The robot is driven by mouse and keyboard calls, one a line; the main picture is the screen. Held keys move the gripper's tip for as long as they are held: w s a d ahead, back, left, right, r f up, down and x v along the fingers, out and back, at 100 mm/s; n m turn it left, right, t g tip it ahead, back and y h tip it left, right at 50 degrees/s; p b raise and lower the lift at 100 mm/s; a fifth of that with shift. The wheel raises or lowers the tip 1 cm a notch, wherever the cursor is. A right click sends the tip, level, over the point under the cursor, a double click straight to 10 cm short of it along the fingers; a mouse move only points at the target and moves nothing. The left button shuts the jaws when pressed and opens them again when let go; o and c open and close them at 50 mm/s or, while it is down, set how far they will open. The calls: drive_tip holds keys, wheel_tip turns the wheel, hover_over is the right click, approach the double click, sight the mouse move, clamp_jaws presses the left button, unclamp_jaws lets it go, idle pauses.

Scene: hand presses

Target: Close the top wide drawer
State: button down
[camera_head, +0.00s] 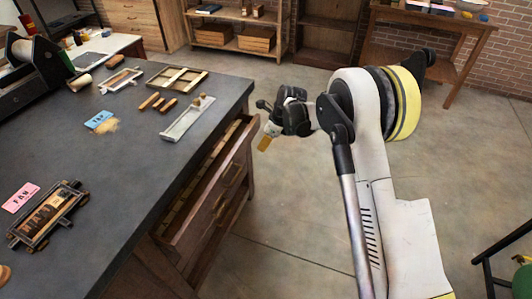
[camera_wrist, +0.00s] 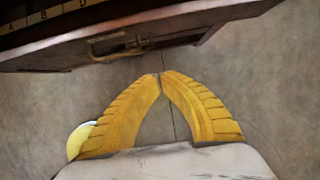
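The top wide drawer (camera_head: 208,205) is pulled out from the right side of the dark-topped workbench (camera_head: 128,196). Its wooden front carries a metal handle (camera_head: 229,180). In the wrist view, the drawer front (camera_wrist: 180,25) runs across the top, with its handle (camera_wrist: 118,42) and part of the lettered inside showing. My gripper (camera_head: 264,144) is beyond the drawer's far end and to its right, over the floor. In the wrist view, the yellow fingers (camera_wrist: 160,76) meet at their tips with nothing between them. They appear apart from the drawer front and handle.
The bench top holds a wooden type block (camera_head: 48,215), a pink card (camera_head: 20,197), a blue card (camera_head: 99,119) and small trays. Below the open drawer is another drawer front. The floor (camera_head: 290,215) right of the bench is clear. A dark stool (camera_head: 500,255) stands lower right.

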drive_tip(key=w+a+f+b, duration=0.2)
drive_tip(key=a+f+b, duration=0.3)
drive_tip(key=a+f, duration=0.3)
drive_tip(key=shift+w+f, duration=0.2)
drive_tip(key=shift+f, duration=0.4)
